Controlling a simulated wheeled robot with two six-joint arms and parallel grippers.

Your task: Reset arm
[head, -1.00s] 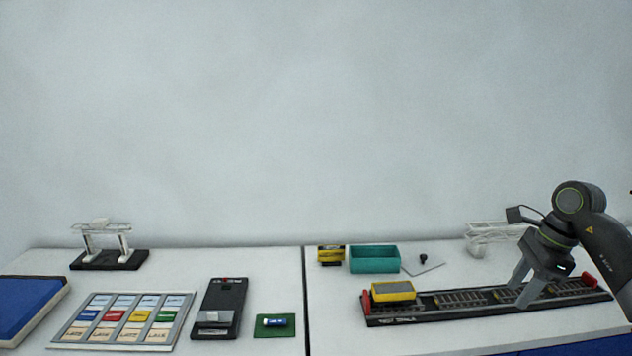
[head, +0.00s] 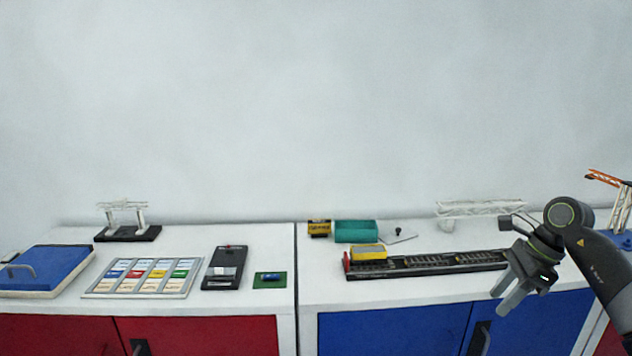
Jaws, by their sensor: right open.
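My right gripper (head: 506,300) is at the right of the head view, with its arm coming in from the right edge. Its two fingers are apart and point down and left, with nothing seen between them. It is in front of the right end of the dark rail track (head: 430,264) and overlaps the view of the table's front edge and blue cabinet. My left gripper is not in view.
A yellow wagon (head: 368,252) sits on the track's left part. Behind are a teal bin (head: 356,231), a yellow-black box (head: 319,228) and a white crane truss (head: 482,209). At left are a card tray (head: 95,290), a black device (head: 225,268) and a blue case (head: 50,268).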

